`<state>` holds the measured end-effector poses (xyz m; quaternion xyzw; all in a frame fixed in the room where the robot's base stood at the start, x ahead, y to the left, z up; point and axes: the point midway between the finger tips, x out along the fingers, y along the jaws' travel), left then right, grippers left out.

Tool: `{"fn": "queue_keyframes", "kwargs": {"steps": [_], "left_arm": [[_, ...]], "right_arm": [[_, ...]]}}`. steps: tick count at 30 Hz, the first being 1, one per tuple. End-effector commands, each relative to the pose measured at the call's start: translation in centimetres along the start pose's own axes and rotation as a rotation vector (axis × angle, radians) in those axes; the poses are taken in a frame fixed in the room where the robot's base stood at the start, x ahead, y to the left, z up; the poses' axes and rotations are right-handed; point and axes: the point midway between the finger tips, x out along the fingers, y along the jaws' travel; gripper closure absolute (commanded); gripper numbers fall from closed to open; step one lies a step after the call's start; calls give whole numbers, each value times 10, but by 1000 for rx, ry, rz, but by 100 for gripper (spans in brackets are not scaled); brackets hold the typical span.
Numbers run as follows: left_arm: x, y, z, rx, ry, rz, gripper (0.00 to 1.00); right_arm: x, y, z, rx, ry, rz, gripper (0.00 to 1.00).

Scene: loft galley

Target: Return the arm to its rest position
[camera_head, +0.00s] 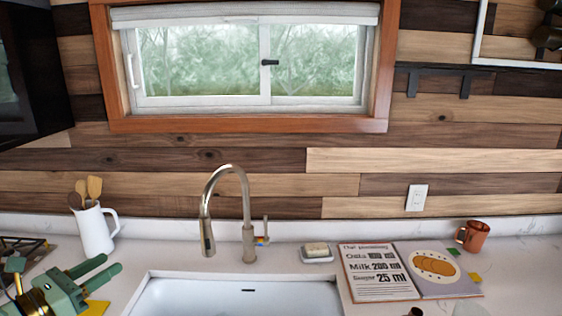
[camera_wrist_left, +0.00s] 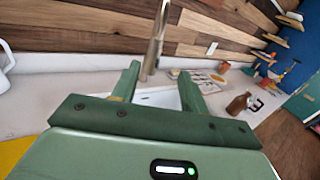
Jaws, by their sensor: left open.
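My left gripper (camera_head: 112,262) is green and shows at the lower left of the head view, over the counter left of the sink. Its two fingers are apart, with nothing between them. In the left wrist view (camera_wrist_left: 160,70) the fingers point toward the sink and faucet, and the gap is empty. My right gripper is not in view.
A white jug with wooden utensils (camera_head: 94,228) stands behind the left gripper. A stovetop (camera_head: 22,250) is at the far left. The sink (camera_head: 235,298) with a tall faucet (camera_head: 247,215) is in the middle. An open recipe book (camera_head: 440,290) and brown mug (camera_head: 473,237) are right.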

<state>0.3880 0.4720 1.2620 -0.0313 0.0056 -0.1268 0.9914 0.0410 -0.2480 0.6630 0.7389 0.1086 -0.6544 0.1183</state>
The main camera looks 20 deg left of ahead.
Motion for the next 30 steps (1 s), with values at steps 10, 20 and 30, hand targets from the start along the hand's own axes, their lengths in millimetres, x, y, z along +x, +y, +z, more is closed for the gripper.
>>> {"fn": "queue_keyframes", "kwargs": {"steps": [10,20,30], "left_arm": [[-2,-4,-21,-274,-69,153,56],[-15,-22,-69,-811,-187,448,56],[-50,-104,-157,-1605,-292,955,56]], "right_arm": [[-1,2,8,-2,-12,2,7],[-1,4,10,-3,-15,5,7],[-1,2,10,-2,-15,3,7]]}}
